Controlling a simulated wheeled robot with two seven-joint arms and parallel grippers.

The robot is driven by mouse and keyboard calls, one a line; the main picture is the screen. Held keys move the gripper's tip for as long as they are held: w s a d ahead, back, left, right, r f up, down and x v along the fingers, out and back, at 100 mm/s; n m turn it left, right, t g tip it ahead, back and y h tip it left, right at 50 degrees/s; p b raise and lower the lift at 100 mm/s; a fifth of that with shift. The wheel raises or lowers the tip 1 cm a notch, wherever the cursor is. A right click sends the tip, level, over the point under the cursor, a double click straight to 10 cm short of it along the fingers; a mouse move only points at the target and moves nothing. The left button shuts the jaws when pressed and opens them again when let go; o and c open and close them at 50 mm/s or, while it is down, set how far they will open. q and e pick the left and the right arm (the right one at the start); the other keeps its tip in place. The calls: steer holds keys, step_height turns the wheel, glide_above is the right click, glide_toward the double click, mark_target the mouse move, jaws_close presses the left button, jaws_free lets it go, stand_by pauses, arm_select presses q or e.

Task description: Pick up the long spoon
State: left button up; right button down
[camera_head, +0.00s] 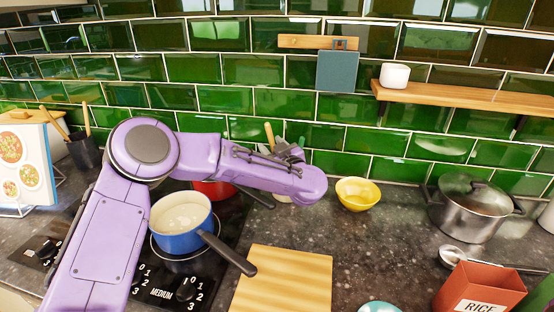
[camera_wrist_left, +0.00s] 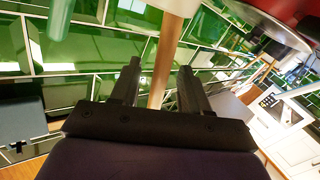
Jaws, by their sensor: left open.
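My left gripper (camera_head: 288,153) is at the utensils behind my purple forearm, near the back wall. In the left wrist view its two black fingers (camera_wrist_left: 160,72) are open. A long wooden handle (camera_wrist_left: 166,55) stands between or just beyond them; I cannot tell if they touch it. A wooden handle top (camera_head: 268,133) also shows in the head view beside the gripper. The lower ends of these utensils are hidden, so I cannot tell which is a spoon. A metal spoon or ladle (camera_head: 453,257) lies on the counter at the right. My right gripper is not in view.
A blue pot (camera_head: 182,222) stands on the hob, with a red pot (camera_head: 214,189) behind it. A yellow bowl (camera_head: 357,193), a wooden board (camera_head: 285,282), a lidded steel pot (camera_head: 470,208) and a rice box (camera_head: 480,290) are on the counter. A shelf (camera_head: 470,97) juts out above.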

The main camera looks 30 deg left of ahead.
arm_select(q)
steer(key=shift+d, duration=0.1)
jaws_close()
